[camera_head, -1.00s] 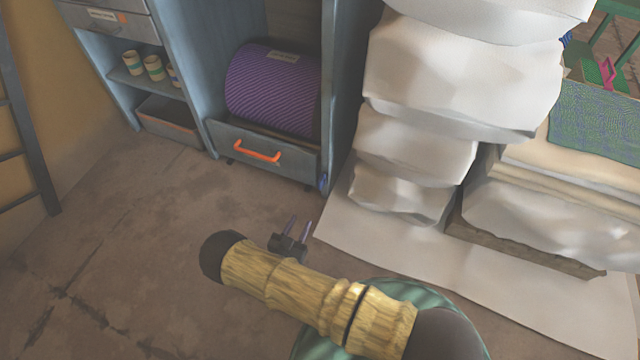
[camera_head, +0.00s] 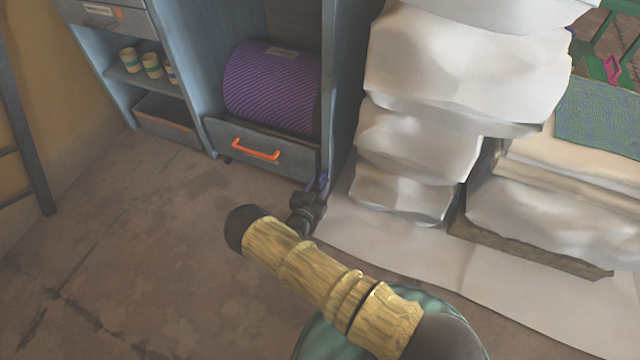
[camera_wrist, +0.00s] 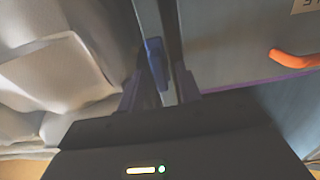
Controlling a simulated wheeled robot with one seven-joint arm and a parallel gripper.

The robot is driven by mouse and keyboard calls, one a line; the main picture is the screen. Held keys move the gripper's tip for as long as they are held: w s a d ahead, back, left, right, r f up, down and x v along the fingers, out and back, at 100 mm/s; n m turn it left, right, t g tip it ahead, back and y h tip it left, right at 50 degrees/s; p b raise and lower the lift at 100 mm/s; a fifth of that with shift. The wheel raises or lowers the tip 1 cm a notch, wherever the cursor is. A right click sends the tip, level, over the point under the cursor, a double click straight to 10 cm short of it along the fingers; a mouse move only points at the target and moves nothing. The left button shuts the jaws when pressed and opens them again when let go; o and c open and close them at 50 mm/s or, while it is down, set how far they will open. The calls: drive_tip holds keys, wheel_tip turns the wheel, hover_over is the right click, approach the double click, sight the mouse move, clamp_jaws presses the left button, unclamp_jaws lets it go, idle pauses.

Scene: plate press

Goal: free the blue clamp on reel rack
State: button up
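The blue clamp (camera_wrist: 154,60) is a small upright blue piece on the front edge of the reel rack's side panel in the wrist view. The reel rack (camera_head: 338,110) is blue-grey and holds a purple reel (camera_head: 270,88). My gripper (camera_wrist: 160,88) is open, with one purple-tinted finger on each side of the clamp's lower end and visible gaps between. In the head view my gripper (camera_head: 317,184) is at the foot of that panel and largely hides the clamp.
A drawer front with an orange handle (camera_head: 256,149) is left of the clamp. A tall stack of white covered bundles (camera_head: 415,140) stands close on the right, on a pale sheet (camera_head: 400,238). Open floor (camera_head: 150,240) lies to the left.

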drive_tip(key=shift+x, duration=0.9)
clamp_jaws()
